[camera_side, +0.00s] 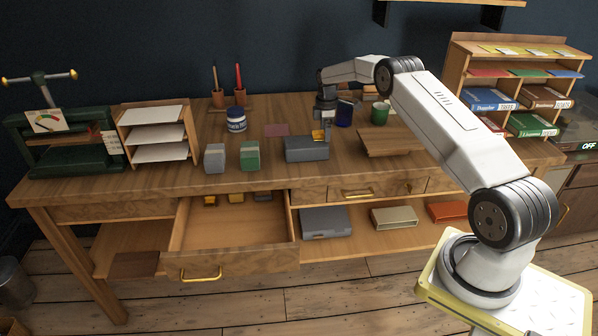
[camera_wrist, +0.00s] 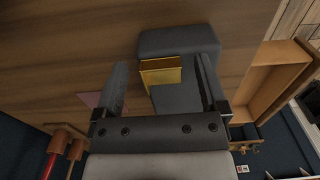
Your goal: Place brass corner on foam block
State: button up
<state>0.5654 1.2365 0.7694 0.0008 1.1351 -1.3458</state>
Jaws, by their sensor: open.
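The foam block (camera_side: 306,149) is a dark grey slab lying on the workbench, right of the middle; it fills the top of the wrist view (camera_wrist: 178,40). The brass corner (camera_side: 318,135) is a small gold bent piece on the block's top, near its far right edge in the side view. In the wrist view, the brass corner (camera_wrist: 161,75) lies between the two fingers with its fold across the picture. My gripper (camera_side: 325,122) is over that end of the block, pointing down. Its fingers (camera_wrist: 161,62) are spread, with gaps on both sides of the brass corner.
A blue mug (camera_side: 344,114) and a green mug (camera_side: 380,113) stand close behind and right of my gripper. Grey and green blocks (camera_side: 250,156) stand left. The drawer (camera_side: 232,240) below is open, with small pieces inside.

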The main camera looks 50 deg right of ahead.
aim_at(323, 137)
notch_tip(323, 137, up, 12)
dwell(0.6)
jog(key=shift+a, duration=0.1)
dwell(0.4)
jog(key=s+a+r+m+t, duration=0.1)
jog(key=s+a+m, duration=0.15)
jog(key=a, duration=0.75)
jog(key=s+a+m, duration=0.2)
jog(key=s+a, duration=0.1)
jog(key=a, duration=0.7)
jog(key=s+a+f+m, duration=0.2)
jog(key=s+a, duration=0.5)
jog(key=s, duration=0.3)
jog(key=s+a+f+m+t, duration=0.1)
jog(key=s+a+m, duration=0.1)
jog(key=s+a, duration=0.4)
jog(key=s, duration=0.3)
jog(key=shift+s+a+f+t, duration=0.3)
jog(key=shift+s+a+f, duration=0.05)
jog(key=shift+s+f, duration=0.05)
